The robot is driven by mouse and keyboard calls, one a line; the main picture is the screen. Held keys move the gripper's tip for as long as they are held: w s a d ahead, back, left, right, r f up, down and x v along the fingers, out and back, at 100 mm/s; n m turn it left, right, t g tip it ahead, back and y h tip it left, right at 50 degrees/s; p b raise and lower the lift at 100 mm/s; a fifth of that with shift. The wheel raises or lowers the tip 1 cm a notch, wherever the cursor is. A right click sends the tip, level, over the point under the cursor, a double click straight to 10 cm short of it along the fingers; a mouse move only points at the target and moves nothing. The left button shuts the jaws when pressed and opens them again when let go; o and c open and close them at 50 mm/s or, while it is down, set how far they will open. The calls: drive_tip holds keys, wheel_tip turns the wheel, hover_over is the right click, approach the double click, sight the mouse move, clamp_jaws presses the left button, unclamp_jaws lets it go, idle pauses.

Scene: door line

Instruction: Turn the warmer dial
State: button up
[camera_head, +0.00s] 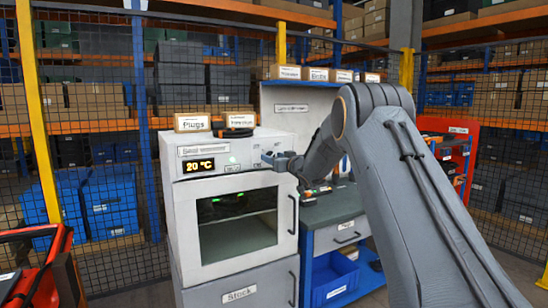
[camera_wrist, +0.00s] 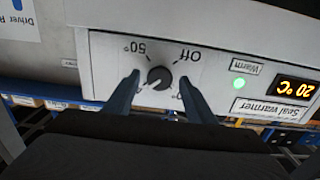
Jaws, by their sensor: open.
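The warmer (camera_head: 232,200) is a white cabinet with a glass door; its lit display (camera_head: 200,166) reads 20 °C. The dark round dial (camera_wrist: 160,77) shows in the wrist view, upside down, on the white panel between the marks "50°" and "Off". Where its pointer stands is too small to tell. My gripper (camera_wrist: 158,80) is open, with one finger on each side of the dial and a visible gap to it. In the head view my gripper (camera_head: 281,161) is at the right end of the warmer's panel and hides the dial.
Boxes labelled "Plugs" (camera_head: 192,122) and another stand on the warmer. A workbench (camera_head: 335,207) with tools is at the right. A mesh fence and shelving stand behind; a red cart (camera_head: 40,265) is at the lower left.

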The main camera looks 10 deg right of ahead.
drive_tip(key=shift+w, duration=0.1)
drive_tip(key=c, duration=1)
